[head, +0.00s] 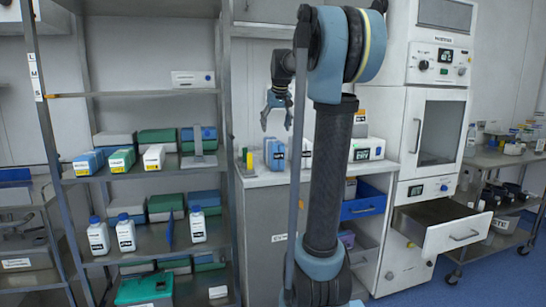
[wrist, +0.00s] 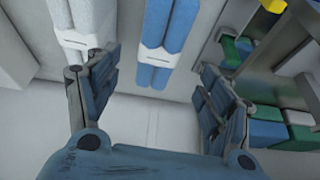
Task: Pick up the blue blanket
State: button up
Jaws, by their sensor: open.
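The blue blanket (wrist: 155,45) shows in the wrist view as side-by-side blue rolls with a white band, between and beyond my fingers. In the head view it appears to be the blue bundle (head: 273,152) on the white counter, partly hidden by a thin upright grey bar of my arm. My gripper (head: 277,122) points down above it in the head view. In the wrist view my gripper (wrist: 160,72) is open, with a finger on each side and nothing between them. The fingers look apart from the blanket.
A paler bundle (wrist: 85,25) lies left of the blanket in the wrist view. A metal shelf (head: 150,93) with boxes and bottles stands left of the counter (head: 262,180). A drawer (head: 440,225) stands open at the right. A yellow item (head: 248,160) is near the counter's left edge.

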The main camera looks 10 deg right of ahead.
aim_at(274, 140)
jog(key=x, duration=0.8)
jog(key=shift+w+f, duration=0.1)
jog(key=shift+w, duration=0.3)
jog(key=shift+w+f, duration=0.15)
jog(key=shift+f, duration=0.25)
jog(key=shift+f, duration=0.25)
grip_shut()
jog(key=shift+r, duration=0.15)
